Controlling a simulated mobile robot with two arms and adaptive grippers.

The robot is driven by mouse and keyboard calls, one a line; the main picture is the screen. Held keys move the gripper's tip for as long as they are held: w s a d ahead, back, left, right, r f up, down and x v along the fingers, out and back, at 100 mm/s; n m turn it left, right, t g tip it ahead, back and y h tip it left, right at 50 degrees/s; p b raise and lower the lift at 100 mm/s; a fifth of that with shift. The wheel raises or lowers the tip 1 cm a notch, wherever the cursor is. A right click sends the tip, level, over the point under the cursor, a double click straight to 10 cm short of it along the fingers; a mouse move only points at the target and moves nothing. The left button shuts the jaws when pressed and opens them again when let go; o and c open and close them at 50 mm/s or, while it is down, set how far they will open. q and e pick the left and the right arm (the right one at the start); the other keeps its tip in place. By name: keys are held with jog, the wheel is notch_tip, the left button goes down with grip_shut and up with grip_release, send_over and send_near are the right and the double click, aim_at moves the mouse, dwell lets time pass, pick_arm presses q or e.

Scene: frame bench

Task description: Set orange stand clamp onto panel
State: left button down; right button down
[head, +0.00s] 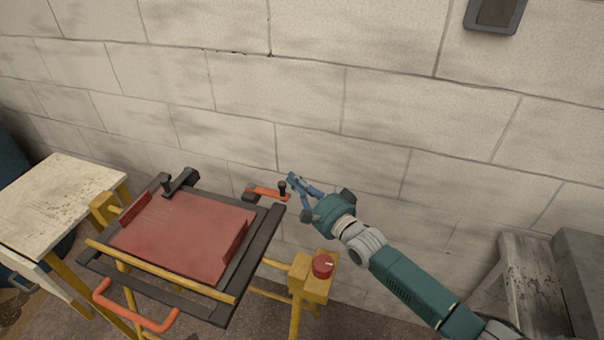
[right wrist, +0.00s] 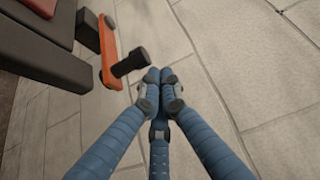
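The orange clamp (head: 266,192) sits at the far right corner of the dark frame around the red panel (head: 180,232). It has a black upright knob (head: 282,187) at its outer end and a dark block at its inner end. In the right wrist view the orange bar (right wrist: 109,52) and black knob (right wrist: 130,62) lie just left of my fingertips. My right gripper (head: 293,180) is beside the knob. Its blue fingers (right wrist: 160,76) meet at the tips with nothing visible between them; whether they touch the knob is unclear. My left gripper is out of view.
A black clamp (head: 180,182) sits on the frame's far left edge. An orange handle (head: 135,310) sticks out at the front. A worn table (head: 60,200) stands left; a brick wall (head: 400,110) is behind.

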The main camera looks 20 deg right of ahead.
jog(key=shift+f, duration=0.1)
jog(key=shift+s+a+p, duration=0.45)
jog(key=shift+s+a, duration=0.05)
jog(key=shift+s, duration=0.3)
jog(key=v, duration=1.2)
